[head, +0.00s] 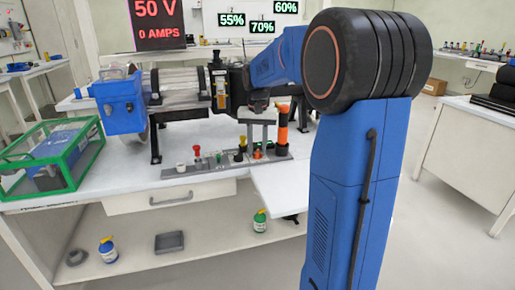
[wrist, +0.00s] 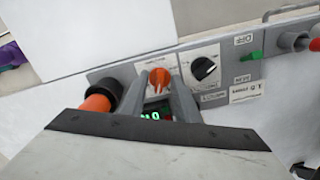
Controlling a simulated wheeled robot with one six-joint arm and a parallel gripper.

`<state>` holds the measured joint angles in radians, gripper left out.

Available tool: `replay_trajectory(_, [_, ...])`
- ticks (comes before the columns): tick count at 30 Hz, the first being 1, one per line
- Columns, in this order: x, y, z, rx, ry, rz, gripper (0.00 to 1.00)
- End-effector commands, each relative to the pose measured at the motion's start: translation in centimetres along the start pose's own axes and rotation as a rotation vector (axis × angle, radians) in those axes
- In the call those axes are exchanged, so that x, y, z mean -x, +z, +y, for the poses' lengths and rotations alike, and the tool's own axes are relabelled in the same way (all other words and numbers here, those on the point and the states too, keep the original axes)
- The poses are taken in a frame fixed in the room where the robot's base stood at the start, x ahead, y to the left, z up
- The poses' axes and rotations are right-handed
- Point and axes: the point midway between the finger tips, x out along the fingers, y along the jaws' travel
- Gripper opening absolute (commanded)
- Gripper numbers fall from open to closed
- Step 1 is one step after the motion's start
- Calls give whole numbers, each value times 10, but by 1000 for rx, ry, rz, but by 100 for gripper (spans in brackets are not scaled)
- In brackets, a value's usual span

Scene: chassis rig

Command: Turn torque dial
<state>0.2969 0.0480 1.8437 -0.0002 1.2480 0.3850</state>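An orange dial (wrist: 158,77) sits on a grey control panel (wrist: 228,66) in the wrist view. A black dial (wrist: 205,68) is just right of it; the small labels are too blurred to read. My gripper (wrist: 159,88) has its two grey fingers apart, one on each side of the orange dial, with a visible gap. I cannot tell whether the fingertips reach down around the dial. A green lit readout (wrist: 155,115) shows between the fingers, partly hidden.
An orange-and-black cylinder (wrist: 98,103) stands close left of my gripper. A green switch (wrist: 257,55) and a red-tipped knob (wrist: 314,45) are to the right. In the head view, a blue motor rig (head: 122,105) stands behind the panel, and a green-framed box (head: 52,155) is at left.

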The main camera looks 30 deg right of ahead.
Motion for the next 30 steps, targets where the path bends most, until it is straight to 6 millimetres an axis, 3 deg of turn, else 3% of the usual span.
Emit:
replay_trajectory(7, [2, 0, 0, 0, 0, 0, 29])
replay_trajectory(11, [15, 0, 0, 0, 0, 1, 29])
replay_trajectory(30, [137, -1, 0, 0, 0, 1, 29])
